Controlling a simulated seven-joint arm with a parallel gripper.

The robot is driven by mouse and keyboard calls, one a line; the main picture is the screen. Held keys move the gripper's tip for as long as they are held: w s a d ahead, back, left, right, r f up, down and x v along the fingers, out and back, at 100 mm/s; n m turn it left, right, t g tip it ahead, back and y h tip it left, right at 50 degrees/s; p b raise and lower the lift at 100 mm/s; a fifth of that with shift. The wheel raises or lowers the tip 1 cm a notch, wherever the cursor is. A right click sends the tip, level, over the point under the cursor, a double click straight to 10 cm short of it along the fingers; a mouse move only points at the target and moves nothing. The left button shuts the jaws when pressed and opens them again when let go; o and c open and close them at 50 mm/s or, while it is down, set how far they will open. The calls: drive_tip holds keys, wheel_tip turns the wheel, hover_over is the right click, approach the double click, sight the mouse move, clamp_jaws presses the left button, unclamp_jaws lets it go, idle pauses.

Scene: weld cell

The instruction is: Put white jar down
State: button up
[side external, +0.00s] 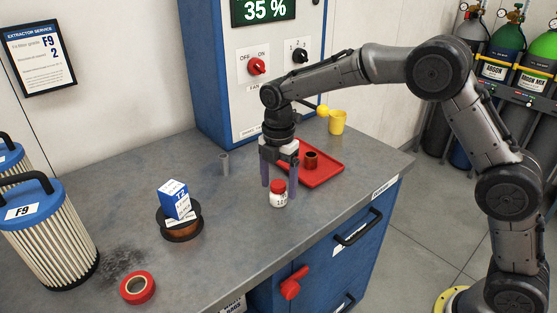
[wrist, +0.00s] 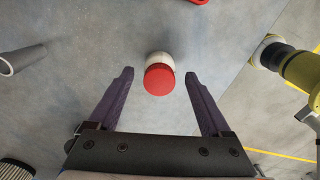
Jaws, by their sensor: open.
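The white jar (side external: 278,198) with a red lid stands upright on the grey workbench, near its front edge. In the wrist view the jar (wrist: 160,57) shows from above, its red lid between and slightly ahead of the finger tips. My gripper (side external: 280,190) is open, with its purple fingers pointing down just behind the jar. In the wrist view my gripper (wrist: 158,78) has a clear gap between each finger and the lid. Nothing is held.
A red tray (side external: 327,177) with a copper-brown piece (side external: 311,160) lies right of my gripper. Bench between jar and spool is clear.

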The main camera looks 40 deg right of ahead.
sight(278, 184)
wheel_tip(278, 184, up, 10)
drive_tip(key=s+d+r+m+t, duration=0.1)
drive_tip(key=s+d+r+m, duration=0.2)
drive_tip(key=s+r+m, duration=0.3)
drive_tip(key=s+d+f+m+t, duration=0.2)
drive_tip(key=s+m, duration=0.5)
drive_tip(key=s, duration=0.5)
drive_tip(key=s+d+f+m+t, duration=0.2)
drive_tip(key=s+m, duration=0.6)
drive_tip(key=s, duration=0.5)
drive_tip(key=shift+s+d+f+t, duration=0.3)
drive_tip(key=shift+d+f, duration=0.3)
drive_tip(key=shift+d, duration=0.6)
